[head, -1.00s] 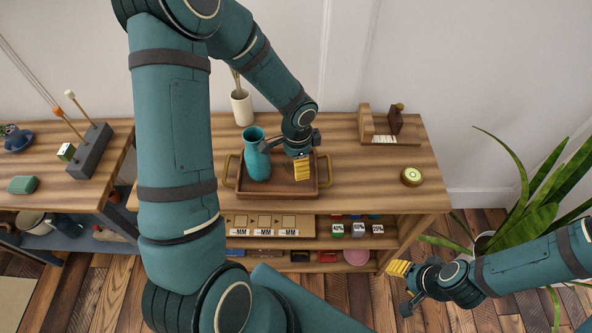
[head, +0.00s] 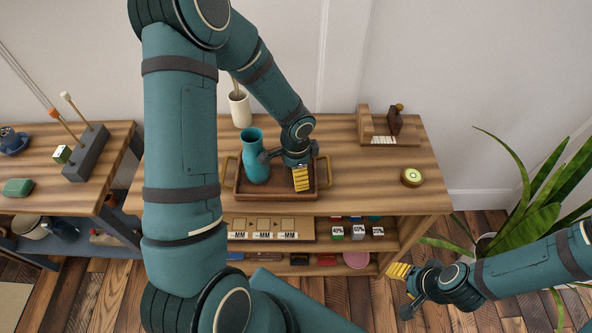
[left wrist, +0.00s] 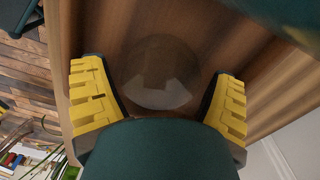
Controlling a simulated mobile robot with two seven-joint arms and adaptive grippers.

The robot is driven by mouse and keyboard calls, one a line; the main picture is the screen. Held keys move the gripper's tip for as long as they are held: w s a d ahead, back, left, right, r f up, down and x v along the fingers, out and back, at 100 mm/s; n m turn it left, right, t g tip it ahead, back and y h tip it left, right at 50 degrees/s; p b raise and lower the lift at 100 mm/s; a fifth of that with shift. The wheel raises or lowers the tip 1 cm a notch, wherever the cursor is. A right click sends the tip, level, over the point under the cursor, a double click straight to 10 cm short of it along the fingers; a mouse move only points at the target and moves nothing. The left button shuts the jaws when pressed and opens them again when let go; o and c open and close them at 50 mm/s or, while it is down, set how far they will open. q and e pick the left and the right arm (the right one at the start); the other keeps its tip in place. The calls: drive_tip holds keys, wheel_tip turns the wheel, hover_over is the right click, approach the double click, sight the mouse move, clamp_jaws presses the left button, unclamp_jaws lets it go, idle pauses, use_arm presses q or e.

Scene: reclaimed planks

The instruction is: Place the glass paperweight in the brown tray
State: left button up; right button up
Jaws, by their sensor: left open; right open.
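The brown tray (head: 270,196), with a handle at each side, stands on the wooden table. My left gripper (head: 301,180) is over the right part of the tray, with its yellow fingers pointing down. In the left wrist view the glass paperweight (left wrist: 162,72) is a clear, round shape between the open, spread fingers of the left gripper (left wrist: 160,98). It appears to rest on the dark brown tray floor, with a gap on each side. In the head view I cannot make the paperweight out. My right gripper (head: 399,271) is open and empty, low in front of the table.
A teal vase (head: 254,157) stands at the tray's left part, close to the left gripper. A cream vase (head: 239,109) is behind the tray. A wooden holder (head: 388,128) and a round green-faced item (head: 412,177) stand to the right. The table between them is clear.

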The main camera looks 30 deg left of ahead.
use_arm(q)
drive_tip(key=shift+r, duration=0.15)
drive_tip(key=shift+w+r, duration=0.1)
drive_tip(key=shift+r, duration=0.25)
wheel_tip(320, 180, up, 11)
drive_tip(key=p, duration=0.3)
drive_tip(key=shift+r+p, duration=0.2)
drive_tip(key=shift+p, duration=0.15)
drive_tip(key=shift+s+d+f, duration=0.1)
drive_tip(key=shift+s, duration=0.1)
